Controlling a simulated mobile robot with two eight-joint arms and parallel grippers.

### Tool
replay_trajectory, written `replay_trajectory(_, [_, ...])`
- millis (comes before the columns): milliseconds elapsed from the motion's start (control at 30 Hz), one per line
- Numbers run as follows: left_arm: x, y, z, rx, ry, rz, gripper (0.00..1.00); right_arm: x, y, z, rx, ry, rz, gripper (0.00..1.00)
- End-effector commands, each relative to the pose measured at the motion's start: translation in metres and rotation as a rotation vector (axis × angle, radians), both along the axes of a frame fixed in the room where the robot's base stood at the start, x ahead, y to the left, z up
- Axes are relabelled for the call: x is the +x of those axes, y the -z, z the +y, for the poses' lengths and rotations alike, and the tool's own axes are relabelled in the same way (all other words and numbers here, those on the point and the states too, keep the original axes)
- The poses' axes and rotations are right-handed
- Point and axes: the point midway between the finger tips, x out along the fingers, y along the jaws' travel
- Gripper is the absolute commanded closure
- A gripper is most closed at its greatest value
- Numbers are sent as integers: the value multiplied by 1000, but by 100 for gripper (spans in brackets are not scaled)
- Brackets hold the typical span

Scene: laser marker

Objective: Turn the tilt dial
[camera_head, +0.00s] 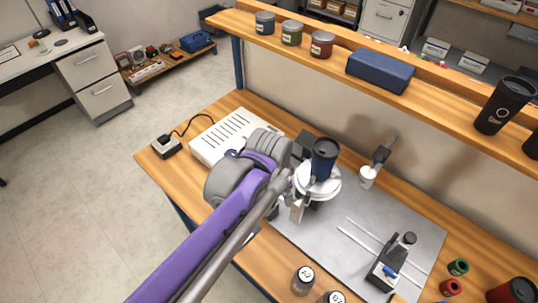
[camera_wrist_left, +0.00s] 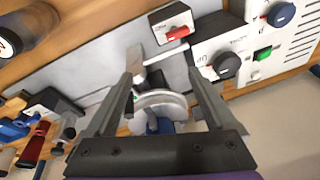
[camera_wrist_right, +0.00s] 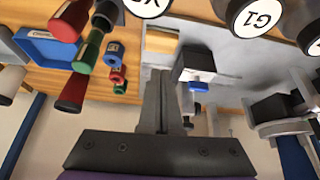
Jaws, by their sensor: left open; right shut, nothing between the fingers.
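A white round disc (camera_wrist_left: 160,98) with a blue cup (camera_head: 324,158) stands on the grey plate. My left gripper (camera_wrist_left: 160,76) is open and empty, its fingers spread on either side of the disc, with the black dial beyond the right finger. My left arm hides part of this area in the head view. My right gripper (camera_wrist_right: 162,75) is shut and empty, near a black-and-white device with a blue part (camera_wrist_right: 199,86).
A white console (camera_head: 235,135) has a blue knob (camera_wrist_left: 281,14) and a green button (camera_wrist_left: 262,53). A red switch (camera_wrist_left: 178,33) is on a nearby box. Labelled jars (camera_head: 302,280) stand at the front edge. The grey plate (camera_head: 350,215) has free room in its middle.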

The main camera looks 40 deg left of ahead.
Motion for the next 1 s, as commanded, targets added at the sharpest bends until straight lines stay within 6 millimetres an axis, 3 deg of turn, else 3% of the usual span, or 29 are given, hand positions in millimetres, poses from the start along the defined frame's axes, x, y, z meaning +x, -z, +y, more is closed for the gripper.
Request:
replay_trajectory(33, [17,-17,14,16,48,34,11,4,-10,0,0,0,-7,100])
replay_trajectory(200, [58,-49,62,41,277,168,11,12,-27,0,0,0,-22,100])
replay_trajectory(300, [73,-59,84,35,384,220,11,15,-34,0,0,0,-28,100])
replay_trajectory(467, [83,-64,102,23,479,262,11,17,-38,0,0,0,-32,100])
replay_trajectory(667, [84,-48,104,19,498,269,11,16,-36,0,0,0,-31,100])
replay_trajectory(1000, [84,16,104,20,498,269,11,14,-32,0,0,0,-27,100])
